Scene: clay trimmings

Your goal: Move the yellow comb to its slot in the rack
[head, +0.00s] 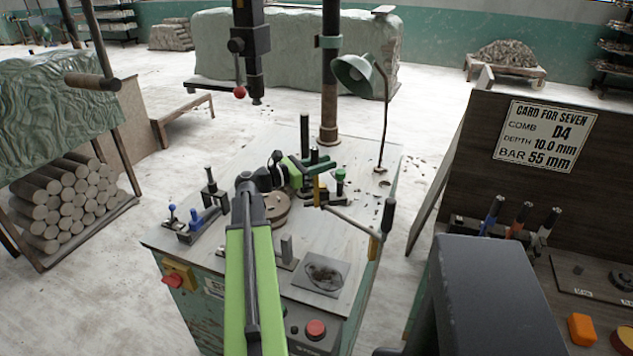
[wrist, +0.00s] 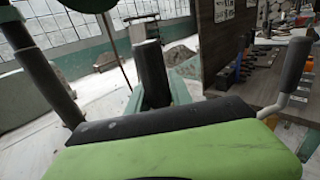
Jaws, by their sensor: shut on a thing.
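My gripper (head: 312,178) is over the middle right of the workbench. It appears shut on a small upright yellow piece, which looks like the yellow comb (head: 317,190). The comb's teeth are too small or hidden to make out. The rack (head: 467,226) is on the dark-backed bench at the right, apart from my gripper. The wrist view shows neither the fingertips nor the comb clearly.
A crank with a black handle (head: 388,215) reaches out at the workbench's right edge. A post with a green lamp (head: 352,73) stands behind. A card board (head: 545,137) rises above the rack. A gap of floor separates the benches.

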